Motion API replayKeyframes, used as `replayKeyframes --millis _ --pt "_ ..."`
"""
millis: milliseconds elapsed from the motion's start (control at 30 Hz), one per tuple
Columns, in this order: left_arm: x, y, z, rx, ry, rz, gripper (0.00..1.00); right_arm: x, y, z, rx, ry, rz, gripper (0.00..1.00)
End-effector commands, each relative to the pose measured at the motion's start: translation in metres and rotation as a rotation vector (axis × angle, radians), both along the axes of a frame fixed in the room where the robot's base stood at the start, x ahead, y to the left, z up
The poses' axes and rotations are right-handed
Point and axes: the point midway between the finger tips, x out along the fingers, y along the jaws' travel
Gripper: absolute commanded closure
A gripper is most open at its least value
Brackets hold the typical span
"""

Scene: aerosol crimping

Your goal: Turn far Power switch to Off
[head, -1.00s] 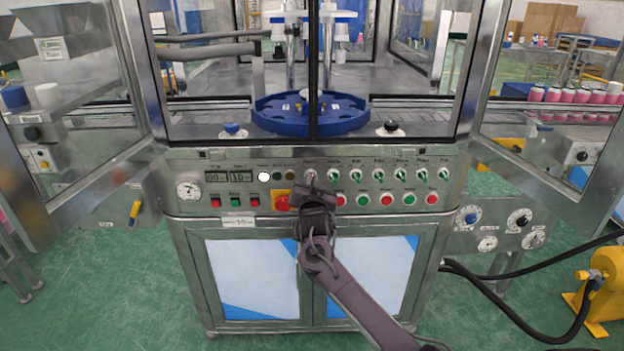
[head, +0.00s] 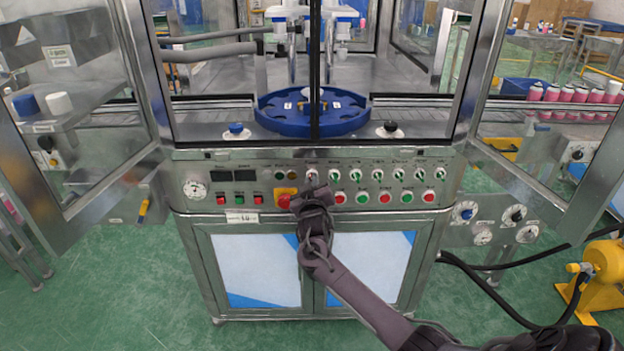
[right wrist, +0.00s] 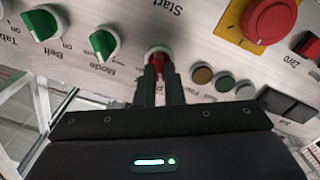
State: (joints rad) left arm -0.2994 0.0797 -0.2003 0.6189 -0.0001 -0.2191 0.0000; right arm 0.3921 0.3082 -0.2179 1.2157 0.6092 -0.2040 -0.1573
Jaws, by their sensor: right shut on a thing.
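The control panel (head: 440,178) spans the front of the crimping machine. The far Power switch (right wrist: 158,55) is a small red knob in a pale ring, in line with the green Mode switch (right wrist: 104,43). My right gripper (right wrist: 161,74) is shut on this knob, its fingers hiding part of it and most of its label. In the head view my right gripper (head: 311,191) reaches the panel from below and covers the area just under the switch. The panel displays (head: 231,176) are dark. My left gripper is not in view.
A red emergency button on a yellow plate (head: 285,198) sits just left of my right gripper. Several green switches (head: 378,175) and red and green push buttons (head: 385,198) lie to its right. Open glass doors (head: 75,110) stand out at both sides.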

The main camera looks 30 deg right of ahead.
Motion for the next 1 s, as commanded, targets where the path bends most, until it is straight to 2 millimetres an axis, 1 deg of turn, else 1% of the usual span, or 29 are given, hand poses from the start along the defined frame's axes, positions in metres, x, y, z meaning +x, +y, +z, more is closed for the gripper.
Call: replayKeyframes --millis 233,700,733,867,900,1000 --pt "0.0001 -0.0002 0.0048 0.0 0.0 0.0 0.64 0.0002 -0.0001 0.0002 -0.056 0.034 -0.001 1.0" --pt "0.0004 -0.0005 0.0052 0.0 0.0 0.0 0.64 0.0003 0.0003 -0.0004 -0.068 0.042 0.0 1.0" --pt "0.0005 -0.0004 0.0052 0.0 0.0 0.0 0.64 0.0004 0.0002 -0.0004 -0.068 0.042 0.0 0.89" --pt "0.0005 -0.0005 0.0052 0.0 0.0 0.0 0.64 0.0003 0.0003 -0.0004 -0.067 0.041 0.0 0.72" --pt "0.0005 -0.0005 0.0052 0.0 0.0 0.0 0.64 0.0003 0.0004 -0.0004 -0.067 0.041 0.0 0.7" --pt "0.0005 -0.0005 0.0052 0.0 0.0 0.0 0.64 0.0003 0.0003 -0.0003 -0.066 0.041 0.0 0.7"
